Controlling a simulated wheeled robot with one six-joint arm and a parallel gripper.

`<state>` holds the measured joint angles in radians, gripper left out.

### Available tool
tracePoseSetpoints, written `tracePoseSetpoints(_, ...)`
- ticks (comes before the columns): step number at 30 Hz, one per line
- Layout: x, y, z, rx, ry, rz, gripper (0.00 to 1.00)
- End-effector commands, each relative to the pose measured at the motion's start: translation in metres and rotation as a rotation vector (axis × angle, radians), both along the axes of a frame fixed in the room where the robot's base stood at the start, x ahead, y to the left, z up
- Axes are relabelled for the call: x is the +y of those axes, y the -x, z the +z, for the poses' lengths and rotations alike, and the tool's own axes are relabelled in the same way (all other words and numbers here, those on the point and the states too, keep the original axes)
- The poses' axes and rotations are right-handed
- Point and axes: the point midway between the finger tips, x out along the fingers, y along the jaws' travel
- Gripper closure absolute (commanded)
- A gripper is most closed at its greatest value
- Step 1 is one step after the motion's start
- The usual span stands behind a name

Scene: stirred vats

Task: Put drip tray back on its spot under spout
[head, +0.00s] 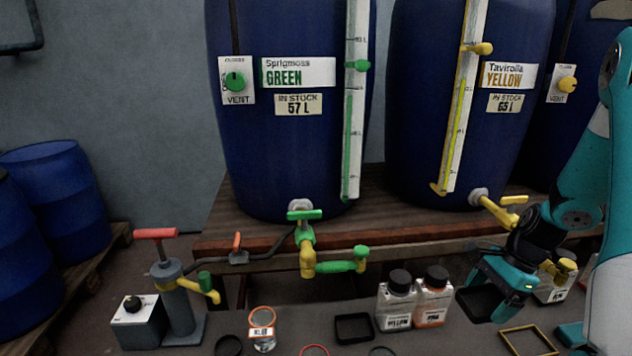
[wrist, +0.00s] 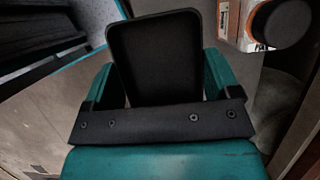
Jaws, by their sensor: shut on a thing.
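In the wrist view the tray (wrist: 155,50) stands between the two teal fingers. A yellow square outline (head: 503,338) lies on the bench below and right of the tray. The yellow vat's spout (head: 498,211) is above my gripper, partly hidden by my arm. The green vat's spout (head: 308,262) is further left.
Another black tray (head: 354,328) lies on the bench. Two capped bottles (head: 396,305) (head: 432,300) stand between it and my gripper. A glass jar (head: 262,330), several rings and a grey pump (head: 177,300) are further left. A yellow-capped container (head: 553,285) is behind my gripper.

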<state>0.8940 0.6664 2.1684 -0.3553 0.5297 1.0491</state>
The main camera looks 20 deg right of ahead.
Motion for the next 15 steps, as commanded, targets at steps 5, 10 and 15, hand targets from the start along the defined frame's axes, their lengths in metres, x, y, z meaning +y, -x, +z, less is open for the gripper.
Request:
tracePoseSetpoints(5, 0.021, -0.018, 0.019, 0.001, -0.001, 0.207, 0.41)
tracePoseSetpoints(10, 0.071, -0.048, 0.048, 0.002, -0.003, 0.667, 0.41)
tracePoseSetpoints(15, 0.130, -0.070, 0.071, 0.004, -0.002, 1.165, 0.41)
